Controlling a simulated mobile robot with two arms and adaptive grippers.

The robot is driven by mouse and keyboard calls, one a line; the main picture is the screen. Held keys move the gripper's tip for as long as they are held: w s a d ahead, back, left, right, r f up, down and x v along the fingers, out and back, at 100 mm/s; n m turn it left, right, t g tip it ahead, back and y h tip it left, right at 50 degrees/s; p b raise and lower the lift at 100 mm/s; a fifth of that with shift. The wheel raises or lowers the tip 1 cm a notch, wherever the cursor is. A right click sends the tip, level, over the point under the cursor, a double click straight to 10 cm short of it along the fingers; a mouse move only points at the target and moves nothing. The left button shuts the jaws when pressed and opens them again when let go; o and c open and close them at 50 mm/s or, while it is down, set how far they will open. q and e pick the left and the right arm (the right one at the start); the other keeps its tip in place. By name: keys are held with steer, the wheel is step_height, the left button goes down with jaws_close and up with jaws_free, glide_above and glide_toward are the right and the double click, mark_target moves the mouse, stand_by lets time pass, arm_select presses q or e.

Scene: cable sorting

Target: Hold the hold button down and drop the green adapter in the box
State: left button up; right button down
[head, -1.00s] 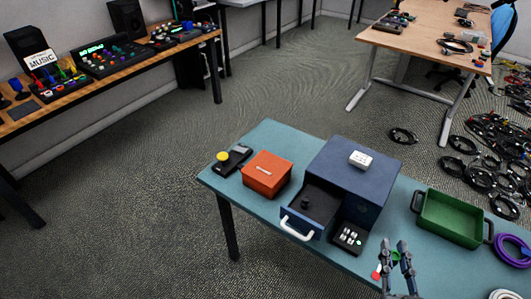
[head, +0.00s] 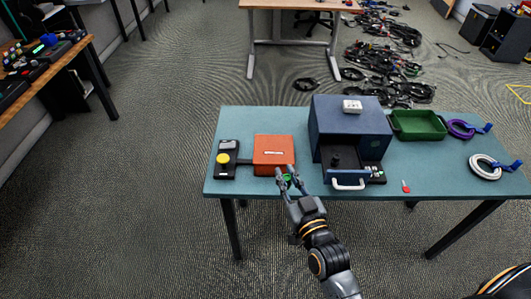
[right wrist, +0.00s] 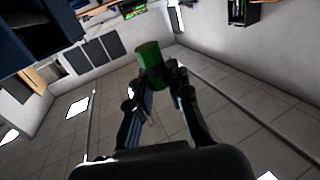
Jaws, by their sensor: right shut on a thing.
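My right gripper (head: 286,178) is shut on the green adapter (head: 288,177), just in front of the orange box (head: 273,144). In the right wrist view the adapter (right wrist: 148,54) is a green cylinder between the fingertips of the gripper (right wrist: 165,78). The orange box looks closed on top and has a small pale label. A yellow round button (head: 223,158) sits on a black unit (head: 228,172) left of the box; I take it for the hold button. Nothing is touching it. My left gripper is out of view.
A blue cabinet (head: 350,121) with an open drawer (head: 347,186) stands right of the box. Farther right are a green tray (head: 418,124), a purple cable coil (head: 460,129) and a white one (head: 485,167). A red tag (head: 405,186) lies near the front edge.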

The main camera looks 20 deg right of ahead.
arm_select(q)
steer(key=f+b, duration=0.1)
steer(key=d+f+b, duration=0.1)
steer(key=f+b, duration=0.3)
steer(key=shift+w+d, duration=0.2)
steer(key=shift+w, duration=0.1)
arm_select(e)
steer(key=w+f+y, duration=0.1)
steer(key=w+f, duration=0.5)
steer(key=w, duration=0.5)
steer(key=shift+f+n, duration=0.2)
steer(key=shift+n, duration=0.1)
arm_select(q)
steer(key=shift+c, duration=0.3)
arm_select(e)
steer(key=shift+d, duration=0.1)
